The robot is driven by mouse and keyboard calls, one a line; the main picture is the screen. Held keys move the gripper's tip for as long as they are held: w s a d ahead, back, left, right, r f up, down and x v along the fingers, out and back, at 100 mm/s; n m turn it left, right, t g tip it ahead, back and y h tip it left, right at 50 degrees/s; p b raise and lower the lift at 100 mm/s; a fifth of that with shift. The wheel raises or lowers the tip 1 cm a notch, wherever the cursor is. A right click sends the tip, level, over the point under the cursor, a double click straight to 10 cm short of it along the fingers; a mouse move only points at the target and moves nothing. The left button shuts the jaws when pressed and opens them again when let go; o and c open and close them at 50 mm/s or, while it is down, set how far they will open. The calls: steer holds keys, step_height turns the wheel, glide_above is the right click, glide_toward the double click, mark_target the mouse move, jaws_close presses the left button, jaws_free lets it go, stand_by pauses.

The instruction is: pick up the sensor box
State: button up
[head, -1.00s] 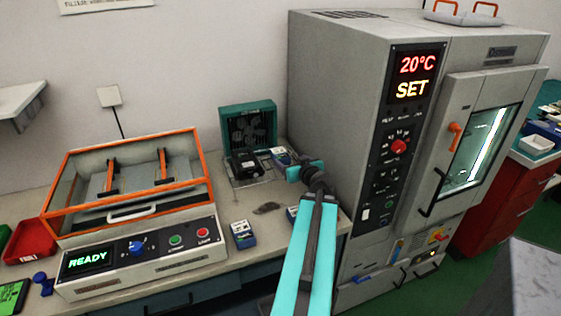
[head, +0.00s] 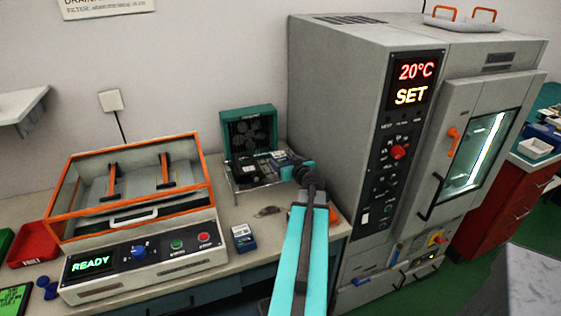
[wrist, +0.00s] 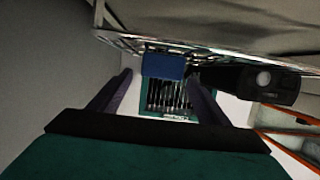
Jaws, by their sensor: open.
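Another small blue-and-white box (head: 243,237) stands on the bench nearer me. I cannot read labels to tell which is the sensor box. My gripper (head: 291,167) is at the right end of the rack, close to the box there and partly hiding it. In the wrist view, my gripper (wrist: 160,78) is open. The rack's blue box (wrist: 163,66) shows between and beyond the fingers; contact cannot be told.
A tall grey oven (head: 335,100) stands close on the right of my gripper. An orange-framed shaker (head: 135,215) fills the bench's left. Some bench is clear in front of the rack.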

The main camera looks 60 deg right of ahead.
mark_target(280, 157)
steer(key=shift+f+p+x, duration=0.1)
steer(key=shift+p+x, duration=0.65)
steer(key=shift+x, duration=0.55)
steer(key=shift+f+p+x, duration=0.15)
steer(key=shift+p+x, duration=0.55)
steer(key=shift+x, duration=0.6)
steer(key=c, duration=1.4)
steer(key=shift+o, duration=0.2)
steer(key=shift+r, duration=0.1)
